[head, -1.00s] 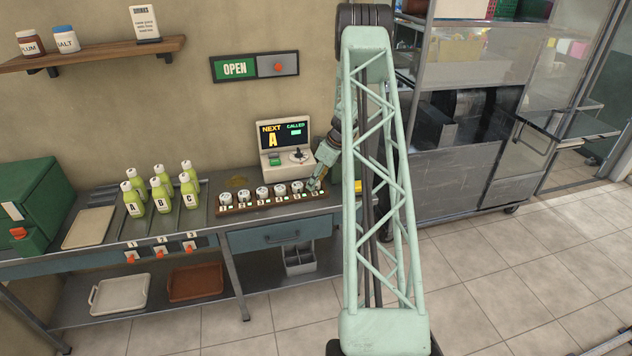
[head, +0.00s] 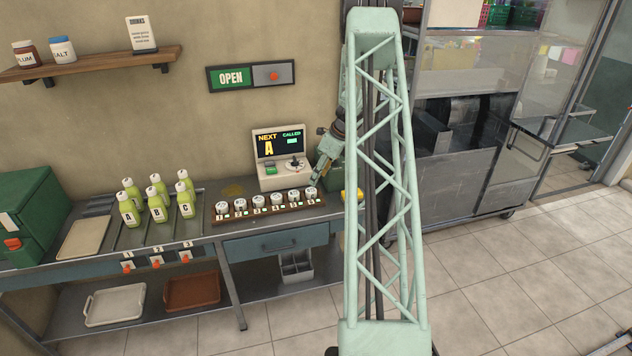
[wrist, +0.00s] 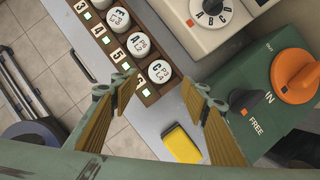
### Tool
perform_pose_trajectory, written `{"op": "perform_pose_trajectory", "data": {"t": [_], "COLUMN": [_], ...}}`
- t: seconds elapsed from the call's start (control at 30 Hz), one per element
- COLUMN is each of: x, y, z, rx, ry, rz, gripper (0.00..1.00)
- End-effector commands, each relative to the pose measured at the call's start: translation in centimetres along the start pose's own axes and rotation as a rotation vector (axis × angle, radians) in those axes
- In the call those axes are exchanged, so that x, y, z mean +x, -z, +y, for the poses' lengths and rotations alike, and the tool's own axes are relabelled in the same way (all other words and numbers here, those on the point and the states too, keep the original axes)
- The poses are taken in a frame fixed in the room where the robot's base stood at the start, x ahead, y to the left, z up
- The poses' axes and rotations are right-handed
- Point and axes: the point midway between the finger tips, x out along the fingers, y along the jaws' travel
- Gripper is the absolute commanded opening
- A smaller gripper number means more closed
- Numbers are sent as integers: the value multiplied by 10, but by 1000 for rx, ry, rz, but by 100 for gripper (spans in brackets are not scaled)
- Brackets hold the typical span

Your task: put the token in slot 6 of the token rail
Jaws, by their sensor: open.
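The token rail (head: 265,209) is a brown wooden strip on the counter, with a row of white round tokens in it. In the wrist view a token marked C L4 (wrist: 160,71) sits in the end place of the rail, beyond the one marked 5; its number is hidden behind my finger. A small green light (wrist: 145,92) shows beside it. My gripper (wrist: 162,86) is open and empty, its fingertips to either side of this token in the picture. In the head view my gripper (head: 317,180) is just above the rail's right end.
A screen unit (head: 280,160) reading NEXT A stands behind the rail. A green box with an orange knob (wrist: 295,75) and a yellow block (wrist: 182,143) are close by on the right. Bottles (head: 158,208) stand left of the rail.

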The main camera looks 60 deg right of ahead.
Motion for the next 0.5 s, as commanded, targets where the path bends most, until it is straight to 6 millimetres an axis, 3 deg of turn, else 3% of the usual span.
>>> {"op": "perform_pose_trajectory", "data": {"t": [0.2, 0.5], "x": [-23, -33], "y": [0, 0], "z": [-1, 0], "rx": [-1, 0], "ry": [1, 0], "rz": [0, 0], "gripper": [42, 42]}}
